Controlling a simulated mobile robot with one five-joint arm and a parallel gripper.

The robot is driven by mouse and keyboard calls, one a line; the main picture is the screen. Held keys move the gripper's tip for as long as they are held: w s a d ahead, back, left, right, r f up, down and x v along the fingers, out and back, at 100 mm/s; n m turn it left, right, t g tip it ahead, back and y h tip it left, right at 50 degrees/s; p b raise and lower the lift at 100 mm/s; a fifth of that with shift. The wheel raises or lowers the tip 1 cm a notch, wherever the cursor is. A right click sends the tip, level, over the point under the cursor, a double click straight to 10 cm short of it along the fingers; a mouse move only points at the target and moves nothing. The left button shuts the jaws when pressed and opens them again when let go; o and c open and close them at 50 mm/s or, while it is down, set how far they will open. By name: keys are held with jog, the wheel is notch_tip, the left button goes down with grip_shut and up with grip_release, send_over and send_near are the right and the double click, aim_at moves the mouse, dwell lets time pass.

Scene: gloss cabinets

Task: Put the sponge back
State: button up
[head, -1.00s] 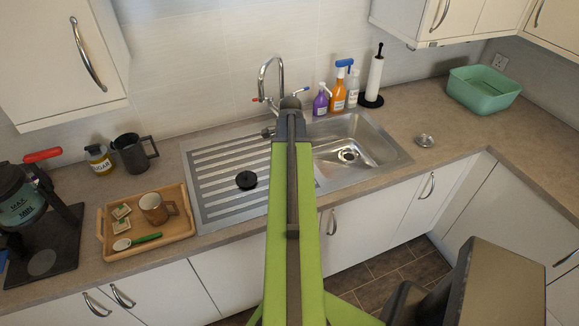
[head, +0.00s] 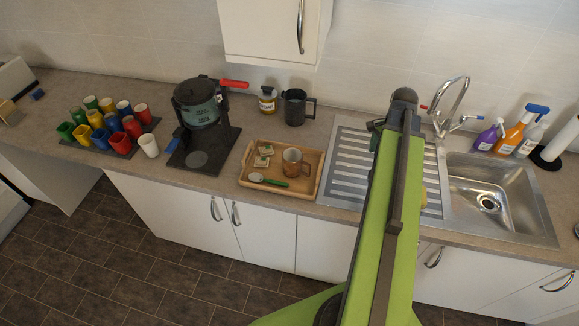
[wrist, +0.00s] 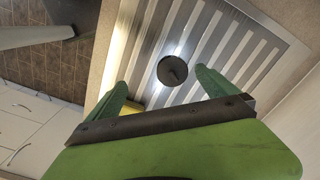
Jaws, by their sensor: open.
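A yellow block that looks like the sponge (wrist: 131,107) shows partly in the wrist view, beside the left finger, on or just at the metal drainer. A small yellowish part of it also shows in the head view (head: 423,197), right of my arm; the rest is hidden. My gripper (wrist: 160,86) is open, with its two green fingers apart over the drainer and nothing held. A round black plug (wrist: 172,71) lies on the drainer, seen between the fingers.
The sink bowl (head: 492,197) is right of the ribbed drainer (head: 345,165). Spray bottles (head: 512,132) and a tap (head: 450,105) stand behind it. A wooden tray (head: 309,192) with a mug (head: 294,161) is left. Colourful cups (head: 103,122) and a coffee machine (head: 200,110) stand farther left.

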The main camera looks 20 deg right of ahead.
jog(key=w+a+n, duration=0.3)
jog(key=a+n, duration=0.3)
jog(key=a, duration=0.6)
jog(key=w+a+n, duration=0.3)
jog(key=a+n, duration=0.3)
jog(key=a, duration=0.7)
jog(key=w+a+n, duration=0.3)
jog(key=a+n, duration=0.3)
jog(key=a, duration=0.7)
jog(key=shift+w, duration=0.3)
jog(key=shift+a, duration=0.1)
